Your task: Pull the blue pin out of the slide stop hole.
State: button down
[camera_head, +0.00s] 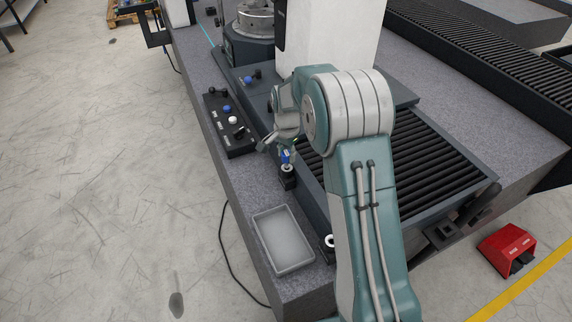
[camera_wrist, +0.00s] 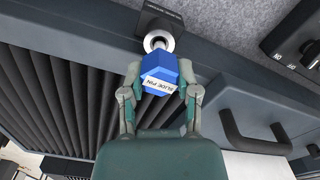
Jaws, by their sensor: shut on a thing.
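The blue pin (camera_wrist: 158,74) has a block-shaped head with a white "SLIDE PIN" label. In the wrist view my gripper (camera_wrist: 160,86) is shut on this head, one finger on each side. A short metal shank shows between the head and the pale metal ring of the slide stop hole (camera_wrist: 152,34). The shank's end lies within the ring's outline; how deep it sits I cannot tell. In the head view the blue pin (camera_head: 285,156) stands just above the dark stop block (camera_head: 287,180), below my gripper (camera_head: 285,146), whose fingers are partly hidden by my arm.
A grey tray (camera_head: 256,231) lies on the granite in front of the stop. A black control panel (camera_head: 218,137) with knobs stands beyond it, to the left. Ribbed bellows (camera_head: 430,160) lie right of my arm. A dark handle (camera_wrist: 250,140) shows in the wrist view.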

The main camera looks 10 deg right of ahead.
jog(key=shift+r, duration=1.5)
